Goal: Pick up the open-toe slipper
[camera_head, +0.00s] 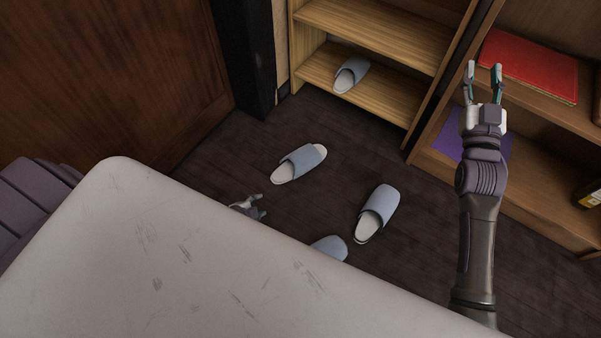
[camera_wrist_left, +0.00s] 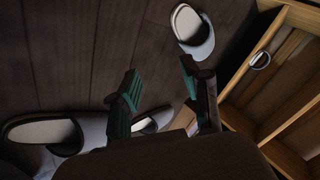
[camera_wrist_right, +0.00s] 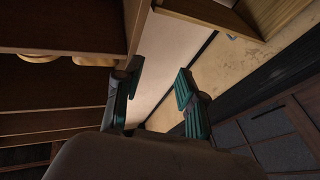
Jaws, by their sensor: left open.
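The open-toe slipper (camera_head: 299,163), grey-blue with pale sole showing at both ends, lies on the dark floor left of centre in the head view. My right gripper (camera_head: 483,72) is raised at the right before the shelf, open and empty.
Similar slippers lie at centre (camera_head: 377,213), at the bottom, partly hidden (camera_head: 330,247), and on the low wooden shelf (camera_head: 351,74). A right-hand bookcase holds a red book (camera_head: 530,62) and a purple item (camera_head: 450,148). A brown door (camera_head: 110,70) stands left. Floor between slippers is clear.

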